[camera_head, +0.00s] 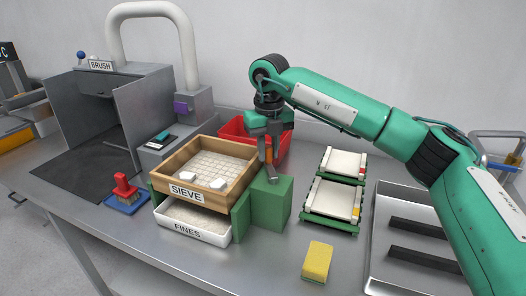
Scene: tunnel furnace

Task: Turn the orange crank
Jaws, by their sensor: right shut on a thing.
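The orange crank (269,155) stands on top of a green box (271,203) at the right side of the wooden sieve (159,181). Only a small part of the crank shows between my fingers. My right gripper (268,158) points down over the green box and is shut on the crank. My left gripper is not in view.
A white fines tray (193,229) sits under the sieve, with white lumps on the mesh above. A red bin (232,130) is behind my gripper. Green-framed trays (331,200), a yellow sponge (317,261) and a metal tray (378,247) lie to the right.

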